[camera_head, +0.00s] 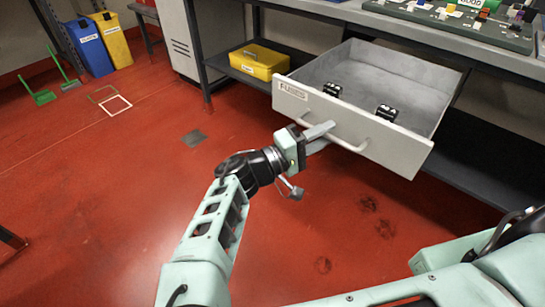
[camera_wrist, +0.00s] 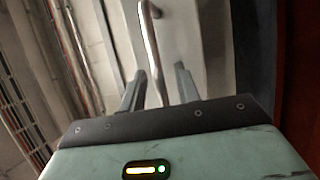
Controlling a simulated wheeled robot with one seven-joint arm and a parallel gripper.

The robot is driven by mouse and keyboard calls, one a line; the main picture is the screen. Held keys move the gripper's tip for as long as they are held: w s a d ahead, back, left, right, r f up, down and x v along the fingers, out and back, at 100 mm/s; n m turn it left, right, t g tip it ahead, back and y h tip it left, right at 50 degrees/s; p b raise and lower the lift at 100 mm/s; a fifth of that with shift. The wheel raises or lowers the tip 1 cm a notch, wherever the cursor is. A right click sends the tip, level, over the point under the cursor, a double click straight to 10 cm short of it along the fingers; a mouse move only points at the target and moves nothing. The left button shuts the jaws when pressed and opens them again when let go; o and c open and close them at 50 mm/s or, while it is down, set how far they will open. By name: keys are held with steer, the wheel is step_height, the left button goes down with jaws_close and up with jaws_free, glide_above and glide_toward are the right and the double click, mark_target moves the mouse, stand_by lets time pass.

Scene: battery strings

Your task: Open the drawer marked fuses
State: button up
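The grey drawer (camera_head: 392,150) stands pulled well out from under the workbench. A small label (camera_head: 293,92) at its front's upper left seems to start with F; the rest is too small to read. Its pale bar handle (camera_head: 352,145) runs across the front. Two small black blocks (camera_head: 332,89) (camera_head: 386,112) lie inside. In the wrist view, the handle (camera_wrist: 149,40) passes between my gripper's fingers (camera_wrist: 158,88), which stand apart with gaps beside the bar. The gripper looks open around it.
A yellow bin (camera_head: 258,62) sits on the lower shelf left of the drawer. The workbench top (camera_head: 430,35) carries a board of coloured parts. Blue and yellow bins (camera_head: 90,45) stand far left. The red floor (camera_head: 110,170) left of my arm is mostly clear.

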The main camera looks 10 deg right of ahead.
steer(key=v, duration=1.6)
steer(key=shift+a, duration=0.35)
steer(key=shift+s+d, duration=0.1)
steer(key=d+f+g+y, duration=0.2)
steer(key=d+g+y, duration=0.1)
steer(key=d+g, duration=0.3)
steer(key=s+d+n+g+y, duration=0.2)
steer(key=s+d+g+y, duration=0.15)
steer(key=s+y, duration=0.4)
steer(key=s+r+n+t+y, duration=0.35)
steer(key=s+r+y, duration=0.55)
steer(key=r, duration=0.4)
step_height(320, 180, up, 20)
steer(key=p, duration=2)
steer(key=shift+t, duration=0.4)
